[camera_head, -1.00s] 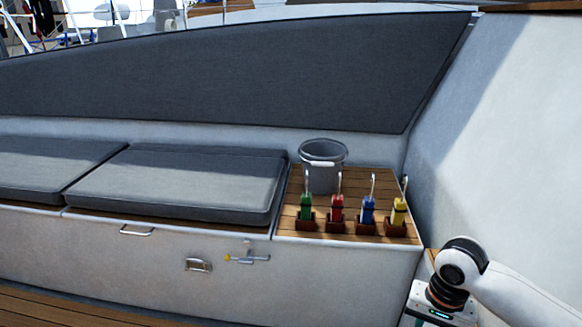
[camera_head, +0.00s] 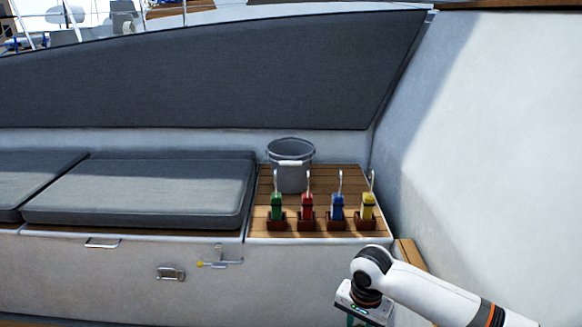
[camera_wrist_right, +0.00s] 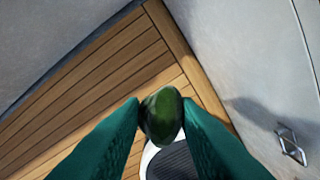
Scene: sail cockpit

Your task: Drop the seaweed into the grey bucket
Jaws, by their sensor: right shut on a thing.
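The grey bucket (camera_head: 290,172) stands upright on the slatted wooden top at the right end of the bench, behind a row of coloured handles. Its inside is mostly hidden from this angle. My right gripper (camera_wrist_right: 161,112) shows in the wrist view with its two teal fingers shut on a dark green, rounded piece of seaweed (camera_wrist_right: 161,118). In the head view my right arm comes in from the lower right, in front of and below the bench top; its fingers are mostly cut off by the lower edge. My left gripper is out of view.
Green (camera_head: 276,207), red (camera_head: 307,207), blue (camera_head: 337,207) and yellow (camera_head: 368,207) handles with upright metal hooks stand in holders in front of the bucket. Grey cushions (camera_head: 140,188) lie to its left. A white wall (camera_head: 470,150) rises on the right.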

